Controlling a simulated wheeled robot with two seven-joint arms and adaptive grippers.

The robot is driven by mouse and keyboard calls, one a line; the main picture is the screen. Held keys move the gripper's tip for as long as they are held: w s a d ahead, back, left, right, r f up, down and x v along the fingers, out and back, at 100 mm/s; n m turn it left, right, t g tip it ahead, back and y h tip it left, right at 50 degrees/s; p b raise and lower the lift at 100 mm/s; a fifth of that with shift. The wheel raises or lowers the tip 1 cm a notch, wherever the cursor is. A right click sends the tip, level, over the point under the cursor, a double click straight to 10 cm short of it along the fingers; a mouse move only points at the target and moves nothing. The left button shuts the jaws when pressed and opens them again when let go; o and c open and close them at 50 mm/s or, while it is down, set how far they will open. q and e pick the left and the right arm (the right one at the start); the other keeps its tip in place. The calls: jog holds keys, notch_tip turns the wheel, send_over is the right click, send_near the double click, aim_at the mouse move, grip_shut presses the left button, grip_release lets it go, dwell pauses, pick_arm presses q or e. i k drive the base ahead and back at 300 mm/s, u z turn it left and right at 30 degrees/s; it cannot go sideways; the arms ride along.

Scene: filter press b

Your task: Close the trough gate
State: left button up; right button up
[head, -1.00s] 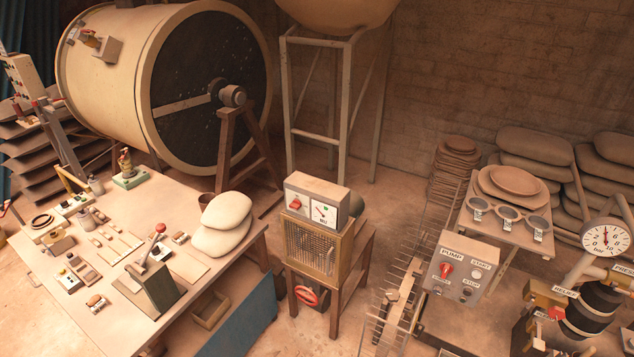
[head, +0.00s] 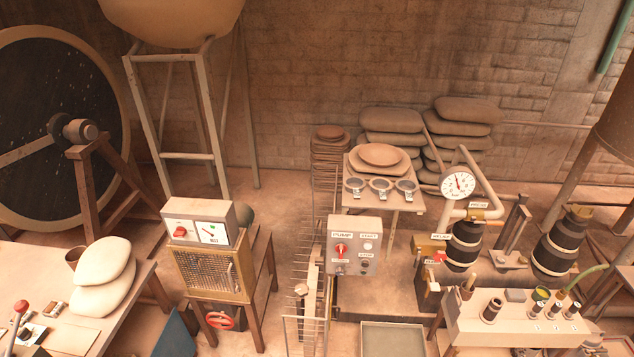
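I cannot pick out the trough gate for certain in the head view. A shallow grey-green tray (head: 392,340) with a pale rim lies at the bottom edge, below the pump control box (head: 354,246); its near part is cut off, and I cannot tell whether it is the trough. A wire rack (head: 303,318) of thin upright bars stands just left of it. Neither of my grippers is in view.
A caged machine (head: 212,270) with a red handwheel (head: 220,318) stands left of the rack. A table with two pale sacks (head: 102,275) is at lower left. A bench (head: 470,325) with cups is at lower right. Floor shows between the caged machine and rack.

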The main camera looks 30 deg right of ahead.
aim_at(453, 306)
jog(key=z, duration=1.45)
jog(key=i, duration=0.85)
jog(key=u, duration=0.25)
